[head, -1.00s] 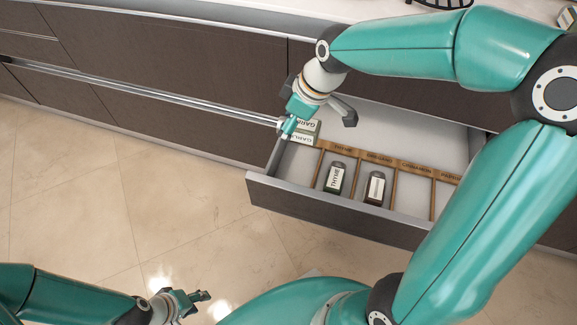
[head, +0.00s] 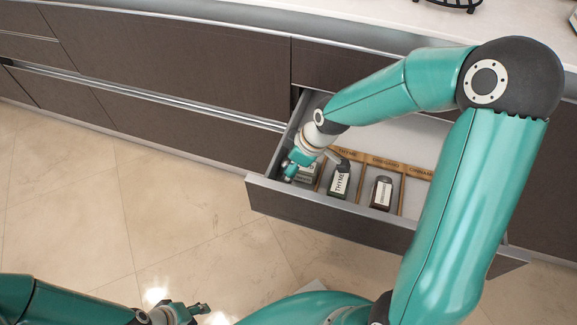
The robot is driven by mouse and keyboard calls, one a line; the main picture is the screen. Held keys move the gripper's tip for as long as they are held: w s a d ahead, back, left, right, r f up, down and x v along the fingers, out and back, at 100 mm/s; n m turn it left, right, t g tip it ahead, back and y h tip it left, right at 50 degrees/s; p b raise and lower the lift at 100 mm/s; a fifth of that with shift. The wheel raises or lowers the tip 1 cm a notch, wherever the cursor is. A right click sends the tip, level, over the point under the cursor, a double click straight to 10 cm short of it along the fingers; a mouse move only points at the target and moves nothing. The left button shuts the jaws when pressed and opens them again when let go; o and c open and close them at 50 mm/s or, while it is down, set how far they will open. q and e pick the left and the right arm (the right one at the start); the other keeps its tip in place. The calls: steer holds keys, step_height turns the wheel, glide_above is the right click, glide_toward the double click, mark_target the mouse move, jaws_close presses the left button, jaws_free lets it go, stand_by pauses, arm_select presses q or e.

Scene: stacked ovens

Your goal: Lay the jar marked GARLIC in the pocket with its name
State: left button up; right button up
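The GARLIC jar (head: 307,173) shows only in part, with a pale label, at the leftmost pocket of the open drawer (head: 345,208). My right gripper (head: 303,168) reaches down over it from the right and appears shut on it; the arm and fingers hide much of the jar. I cannot tell whether the jar touches the pocket floor. The pocket's name strip is hidden behind my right wrist. My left gripper (head: 199,308) is at the bottom left, empty, over the floor and away from the drawer, with its fingers apart.
The THYME jar (head: 340,181) lies in the pocket to the right, and another dark jar (head: 381,193) lies one pocket further. A wooden name strip (head: 384,162) runs behind the pockets, with thin dividers between them. My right arm covers the drawer's right part.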

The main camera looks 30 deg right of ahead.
mark_target(308, 171)
steer(key=o, duration=1.4)
steer(key=p+v, duration=0.3)
steer(key=v, duration=0.9)
